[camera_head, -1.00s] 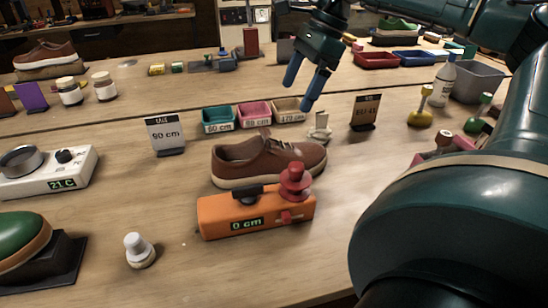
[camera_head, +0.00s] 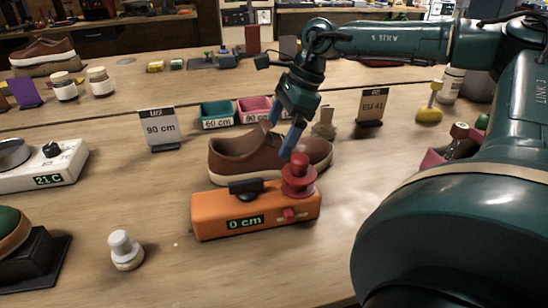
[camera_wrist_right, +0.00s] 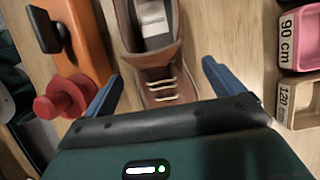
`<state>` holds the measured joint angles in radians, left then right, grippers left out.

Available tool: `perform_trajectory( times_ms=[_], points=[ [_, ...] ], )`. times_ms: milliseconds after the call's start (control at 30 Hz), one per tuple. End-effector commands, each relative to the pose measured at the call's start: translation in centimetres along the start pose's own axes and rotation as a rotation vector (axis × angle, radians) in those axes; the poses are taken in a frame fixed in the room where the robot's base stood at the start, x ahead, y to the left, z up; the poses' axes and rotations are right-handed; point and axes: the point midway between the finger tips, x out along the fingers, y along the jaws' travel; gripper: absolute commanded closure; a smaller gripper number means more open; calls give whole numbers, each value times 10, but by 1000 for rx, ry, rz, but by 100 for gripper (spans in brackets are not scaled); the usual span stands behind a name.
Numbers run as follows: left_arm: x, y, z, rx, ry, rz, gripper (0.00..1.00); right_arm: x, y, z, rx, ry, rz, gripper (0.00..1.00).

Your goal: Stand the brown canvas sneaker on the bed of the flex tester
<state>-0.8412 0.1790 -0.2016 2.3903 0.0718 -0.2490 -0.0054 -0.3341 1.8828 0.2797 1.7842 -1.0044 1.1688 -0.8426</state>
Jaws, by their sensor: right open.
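A brown sneaker (camera_head: 232,160) with a pale sole stands upright on the table, behind an orange device; it also shows between the fingers in the right wrist view (camera_wrist_right: 163,75), laces and opening visible. My right gripper (camera_head: 283,126) is open above the sneaker's lace area, fingers pointing down; its blue fingertips lie on either side of the shoe in the wrist view (camera_wrist_right: 163,88). I see no clear contact. Another brown sneaker (camera_head: 42,50) rests on a stand at the back left. I cannot tell which device is the flex tester. My left gripper is not in view.
The orange device (camera_head: 225,212) with a red spool (camera_head: 298,178) stands close in front of the sneaker. A white-topped knob (camera_head: 124,250) stands front left.

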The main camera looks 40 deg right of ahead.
Motion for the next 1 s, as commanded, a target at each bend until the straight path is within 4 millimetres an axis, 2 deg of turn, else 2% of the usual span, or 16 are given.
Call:
perform_trajectory(
  times_ms=[100, 200, 500, 1000],
  points=[
    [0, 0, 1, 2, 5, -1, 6, 21, 2, 1, 1, 3, 4, 7],
    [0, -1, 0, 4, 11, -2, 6, 30, 2, 1, 0, 1, 2, 7],
    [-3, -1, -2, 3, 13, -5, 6, 32, 2, 2, 0, 0, 0, 8],
    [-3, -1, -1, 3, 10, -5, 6, 32, 2, 2, 0, 0, 0, 49]
  ],
)
